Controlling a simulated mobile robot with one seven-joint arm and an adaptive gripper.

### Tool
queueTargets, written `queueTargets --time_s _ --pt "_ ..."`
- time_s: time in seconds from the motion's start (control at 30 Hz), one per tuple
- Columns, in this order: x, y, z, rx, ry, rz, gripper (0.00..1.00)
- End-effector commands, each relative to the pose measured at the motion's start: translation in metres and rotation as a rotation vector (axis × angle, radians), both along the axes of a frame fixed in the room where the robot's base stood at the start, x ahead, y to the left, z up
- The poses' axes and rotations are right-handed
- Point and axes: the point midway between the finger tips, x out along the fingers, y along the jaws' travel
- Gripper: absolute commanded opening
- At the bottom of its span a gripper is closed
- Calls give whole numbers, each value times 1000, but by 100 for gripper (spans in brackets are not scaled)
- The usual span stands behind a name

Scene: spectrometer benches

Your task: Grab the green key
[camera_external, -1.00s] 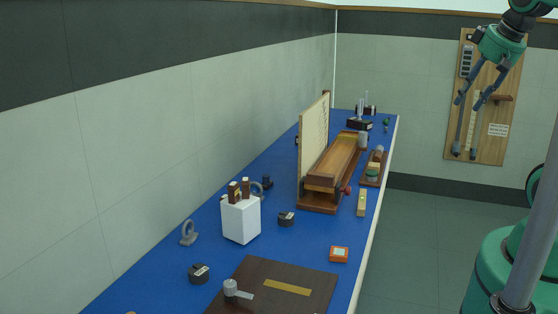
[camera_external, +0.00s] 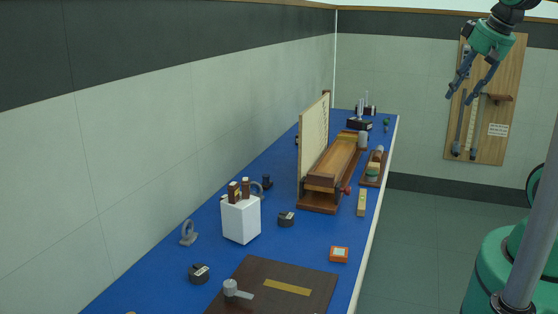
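A small item with a green top (camera_external: 386,121) is at the far right end of the blue bench. It may be the green key, but it is too small to tell. My gripper (camera_external: 459,99) is open and empty, with its two fingers apart and pointing down. It hangs in the air at the upper right, in front of the wall board in the picture and to the right of the bench's far end. Nothing is between the fingers.
The blue bench (camera_external: 314,238) runs along the left wall. A wooden apparatus with an upright panel (camera_external: 314,145), a wooden block with a green band (camera_external: 373,168), a white box (camera_external: 241,220) and a dark board (camera_external: 262,302) stand on it. The air around my gripper looks clear.

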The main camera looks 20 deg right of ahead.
Motion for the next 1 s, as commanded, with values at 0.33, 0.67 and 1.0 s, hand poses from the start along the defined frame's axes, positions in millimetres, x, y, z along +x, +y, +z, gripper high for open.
queueTargets --time_s 0.33,0.67,1.0 --pt "75 33 19 81 76 -107 40" --pt "154 79 18 148 152 -229 40" --pt "230 139 -6 195 231 -360 40"
